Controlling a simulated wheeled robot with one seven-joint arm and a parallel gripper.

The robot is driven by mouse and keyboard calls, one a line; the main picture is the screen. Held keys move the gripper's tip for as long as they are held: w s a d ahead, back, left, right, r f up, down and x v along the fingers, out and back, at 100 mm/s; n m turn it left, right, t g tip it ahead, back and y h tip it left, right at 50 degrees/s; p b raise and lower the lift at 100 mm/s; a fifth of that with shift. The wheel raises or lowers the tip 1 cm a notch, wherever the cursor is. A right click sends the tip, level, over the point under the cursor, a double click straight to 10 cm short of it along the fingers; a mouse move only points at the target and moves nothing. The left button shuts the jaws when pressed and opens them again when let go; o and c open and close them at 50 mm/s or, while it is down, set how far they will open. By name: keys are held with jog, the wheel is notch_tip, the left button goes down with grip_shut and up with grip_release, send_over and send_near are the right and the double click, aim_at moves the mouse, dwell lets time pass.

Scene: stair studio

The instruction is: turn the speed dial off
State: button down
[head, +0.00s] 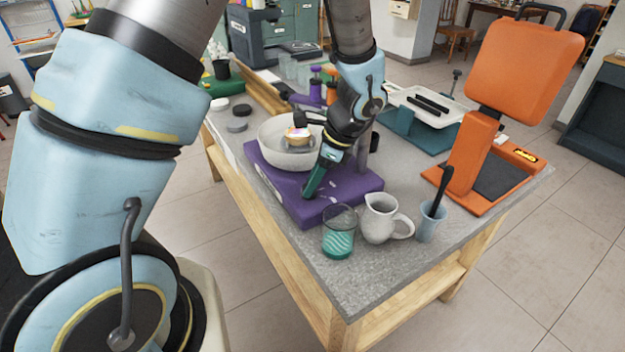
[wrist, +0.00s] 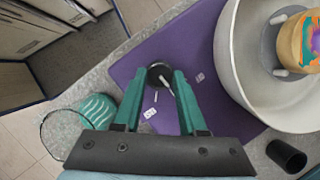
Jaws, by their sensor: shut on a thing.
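The purple pottery wheel (head: 345,188) sits on the grey table with a pale round basin on top. In the wrist view its speed dial (wrist: 158,70) is a small black round knob with a white pointer line, on the purple housing (wrist: 200,45) beside the basin. White label marks lie near the dial; I cannot read them. My gripper (wrist: 164,78) has its green fingers on either side of the dial, shut on it. In the head view my gripper (head: 309,190) reaches down to the front of the housing and hides the dial.
A glass with green stripes (head: 338,240), a white pitcher (head: 380,217) and a blue cup with a dark tool (head: 430,224) stand close by at the table's front. The basin (head: 280,150) holds a coloured pot (head: 297,134). An orange device (head: 480,150) stands at right.

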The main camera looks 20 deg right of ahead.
jog(key=n, duration=0.2)
jog(key=n+g+p, duration=0.1)
jog(key=shift+w+n+y, duration=0.2)
jog(key=shift+n+y, duration=0.1)
jog(key=shift+n, duration=0.1)
jog(key=n+g, duration=0.2)
jog(key=n, duration=0.2)
jog(key=shift+w, duration=0.1)
jog(key=shift+n, duration=0.3)
jog(key=shift+c, duration=2.4)
grip_release()
jog(key=shift+d+r, duration=0.1)
jog(key=b+v, duration=0.2)
jog(key=v, duration=0.8)
jog(key=shift+r+b, duration=0.3)
jog(key=shift+w+d, duration=0.1)
